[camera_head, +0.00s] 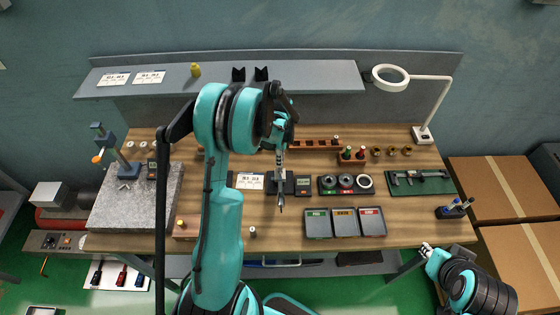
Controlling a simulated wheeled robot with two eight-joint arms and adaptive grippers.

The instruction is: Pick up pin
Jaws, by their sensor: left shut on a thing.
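My left arm reaches up the middle of the head view and bends down over the wooden bench (400,215). Its gripper (281,188) points down above the bench middle, between the white label card and a small dark gauge. It is shut on a thin pin (281,207), of which only a small grey end shows below the fingers. Whether the pin touches the bench is hard to tell. My right gripper (427,249) is at the lower right, off the bench's front edge, and holds nothing visible; its jaws are too small to read.
Three labelled trays (345,229) stand at the front. A row of ring gauges (345,184) lies behind them, with a wooden rack (315,144) farther back. A caliper (412,177) lies at right and a granite plate (130,205) at left. A ring lamp (424,134) stands back right.

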